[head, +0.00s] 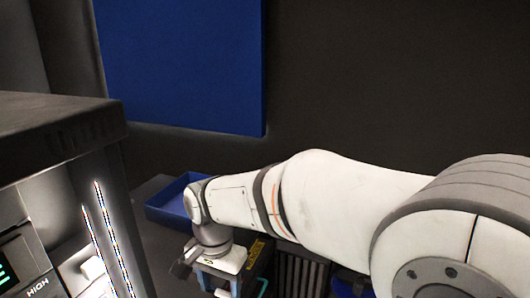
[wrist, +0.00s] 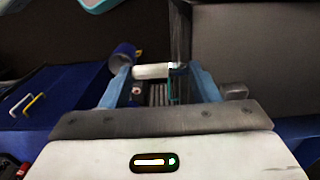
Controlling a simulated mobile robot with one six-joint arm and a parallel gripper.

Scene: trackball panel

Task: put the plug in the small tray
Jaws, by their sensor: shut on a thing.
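My gripper (wrist: 156,73) has pale blue fingers, closed on a white cylindrical piece (wrist: 152,71) that spans between the fingertips; I take it to be the plug. A dark blue round part (wrist: 122,56) shows at its left end; I cannot tell whether it belongs to the plug. In the head view my gripper (head: 219,287) points down at the bottom edge, and the plug is hidden there. A blue tray (head: 166,214) lies behind and left of the gripper, partly covered by my arm. A blue tray surface (wrist: 65,84) also shows left in the wrist view.
A white hook (wrist: 20,104) and a yellow hook (wrist: 35,103) show over the blue surface. A dark cabinet with a lit panel (head: 38,270) stands close on the left. A blue board (head: 185,65) hangs on the dark back wall. A yellow label (head: 257,251) is right of the gripper.

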